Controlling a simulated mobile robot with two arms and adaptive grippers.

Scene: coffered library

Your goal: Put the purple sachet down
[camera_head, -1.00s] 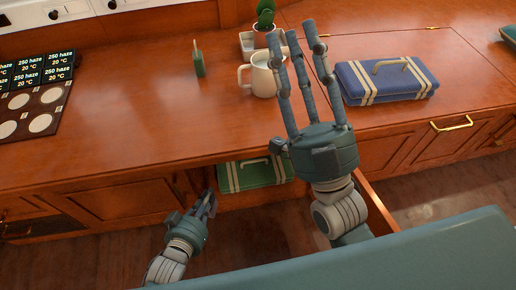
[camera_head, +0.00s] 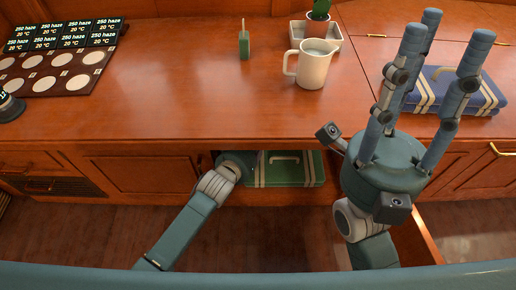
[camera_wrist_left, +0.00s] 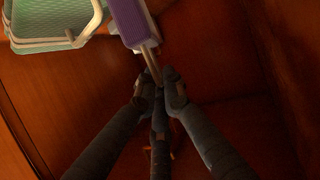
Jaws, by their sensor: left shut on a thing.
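The purple sachet (camera_wrist_left: 130,22) shows at the top of the left wrist view, with a narrow tan part running from it to my fingertips. My left gripper (camera_wrist_left: 156,84) is shut on this tan part. In the head view my left arm reaches into an open bay under the counter, and its fingers and the sachet are hidden there. My right gripper (camera_head: 430,60) is open and empty, fingers spread upward in front of the counter.
A green striped case (camera_head: 288,170) sits in the bay beside my left wrist. Pale green ribbed ware (camera_wrist_left: 55,22) shows in the wrist view.

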